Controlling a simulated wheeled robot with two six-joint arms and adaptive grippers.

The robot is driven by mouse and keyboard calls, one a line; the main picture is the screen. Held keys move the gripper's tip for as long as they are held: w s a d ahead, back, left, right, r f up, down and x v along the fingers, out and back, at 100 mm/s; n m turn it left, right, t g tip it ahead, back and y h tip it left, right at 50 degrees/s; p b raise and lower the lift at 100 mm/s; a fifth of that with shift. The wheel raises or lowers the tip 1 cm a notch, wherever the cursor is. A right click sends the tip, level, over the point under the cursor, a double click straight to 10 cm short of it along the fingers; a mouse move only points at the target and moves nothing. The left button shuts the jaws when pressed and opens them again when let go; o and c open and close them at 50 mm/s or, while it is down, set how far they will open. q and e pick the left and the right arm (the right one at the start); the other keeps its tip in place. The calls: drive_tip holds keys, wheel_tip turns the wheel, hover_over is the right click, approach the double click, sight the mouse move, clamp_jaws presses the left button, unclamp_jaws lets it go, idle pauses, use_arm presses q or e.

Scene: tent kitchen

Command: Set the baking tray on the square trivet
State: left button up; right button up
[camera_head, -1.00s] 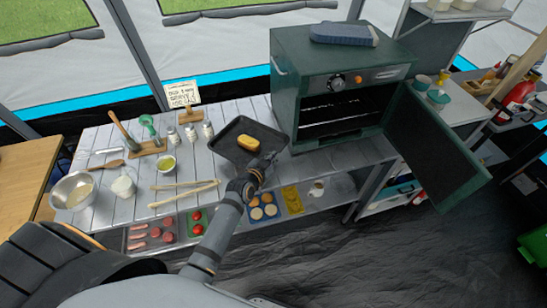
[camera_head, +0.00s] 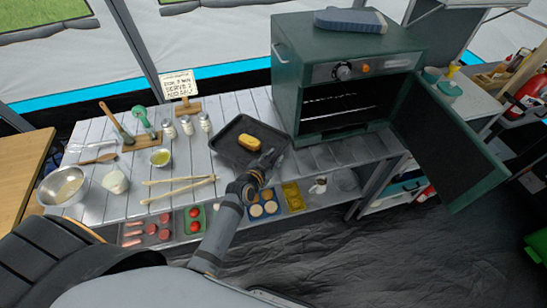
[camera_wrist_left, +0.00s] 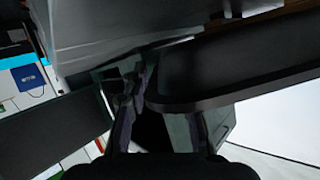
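The dark baking tray (camera_head: 228,156) lies at the right of the slatted table, in front of the oven, with a yellow loaf-like piece (camera_head: 249,143) on it. My left gripper (camera_head: 266,163) is at the tray's front right corner. In the left wrist view, the fingers of my left gripper (camera_wrist_left: 162,128) stand well apart, with the tray's dark rim (camera_wrist_left: 215,101) just beyond them. I see no clear grip on the tray. I cannot make out the square trivet; the tray may cover it. My right gripper is not in view.
The green oven (camera_head: 335,100) stands close to the tray's right, its door (camera_head: 447,145) open. Tongs (camera_head: 180,189), a metal bowl (camera_head: 63,186), a small bowl (camera_head: 160,157) and several jars stand left of the tray. Food trays (camera_head: 264,204) sit on the shelf below.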

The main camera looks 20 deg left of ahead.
use_arm(q)
drive_tip(key=shift+w+f, duration=0.1)
drive_tip(key=shift+w, duration=0.1)
drive_tip(key=shift+s, duration=0.1)
drive_tip(key=v, duration=1.2)
drive_tip(key=shift+b, duration=0.3)
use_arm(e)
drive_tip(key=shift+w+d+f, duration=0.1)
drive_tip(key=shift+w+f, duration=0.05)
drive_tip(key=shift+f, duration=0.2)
